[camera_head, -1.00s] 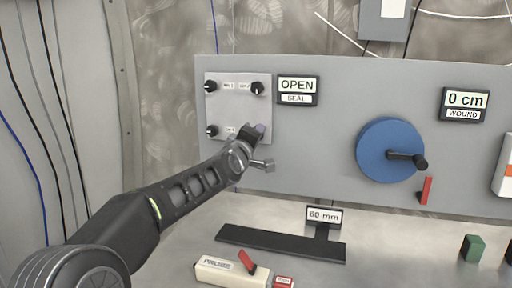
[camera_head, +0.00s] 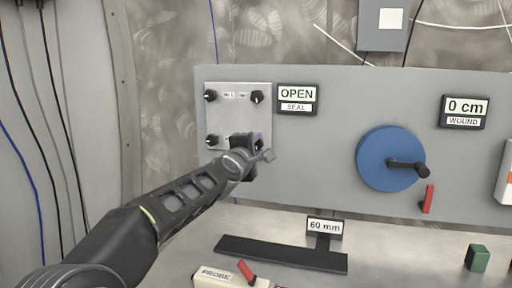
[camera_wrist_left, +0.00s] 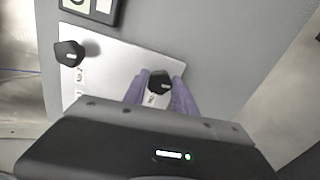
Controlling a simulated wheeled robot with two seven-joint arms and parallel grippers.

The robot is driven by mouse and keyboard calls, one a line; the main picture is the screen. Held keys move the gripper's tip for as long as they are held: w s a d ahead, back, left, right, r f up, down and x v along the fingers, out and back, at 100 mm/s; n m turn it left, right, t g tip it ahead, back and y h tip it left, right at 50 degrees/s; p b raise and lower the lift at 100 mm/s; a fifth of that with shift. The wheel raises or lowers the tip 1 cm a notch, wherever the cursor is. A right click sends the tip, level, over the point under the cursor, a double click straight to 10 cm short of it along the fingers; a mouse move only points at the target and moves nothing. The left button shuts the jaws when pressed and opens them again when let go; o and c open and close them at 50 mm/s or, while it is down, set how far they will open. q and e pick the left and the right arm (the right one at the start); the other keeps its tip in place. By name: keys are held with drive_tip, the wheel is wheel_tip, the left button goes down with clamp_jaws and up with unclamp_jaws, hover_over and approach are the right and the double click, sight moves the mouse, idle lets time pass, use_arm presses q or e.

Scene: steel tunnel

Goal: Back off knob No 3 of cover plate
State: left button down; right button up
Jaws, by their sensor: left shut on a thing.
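The light cover plate (camera_head: 230,120) is on the left part of the grey panel, with black knobs near its corners. The upper left knob (camera_head: 210,96), upper right knob (camera_head: 257,97) and lower left knob (camera_head: 211,140) are clear in the head view. My left gripper (camera_head: 257,143) is at the lower right corner. In the left wrist view its purple fingers (camera_wrist_left: 161,90) stand either side of the lower right knob (camera_wrist_left: 160,82), shut on it. The small label beside this knob is too unclear to read. The upper right knob (camera_wrist_left: 68,52) also shows there. My right gripper is not in view.
An OPEN / SEAL sign (camera_head: 297,99) is right of the plate. A blue wheel with a crank (camera_head: 387,160), a 0 cm sign (camera_head: 464,112) and a red lever (camera_head: 427,199) are farther right. Below are a black T-shaped piece (camera_head: 280,253), a PROBE box (camera_head: 220,277) and a green block (camera_head: 477,258).

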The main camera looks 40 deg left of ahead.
use_arm(q)
drive_tip(key=c, duration=1)
unclamp_jaws()
drive_tip(key=v, duration=0.7)
drive_tip(key=shift+s+d, duration=0.15)
drive_tip(key=shift+s, duration=0.2)
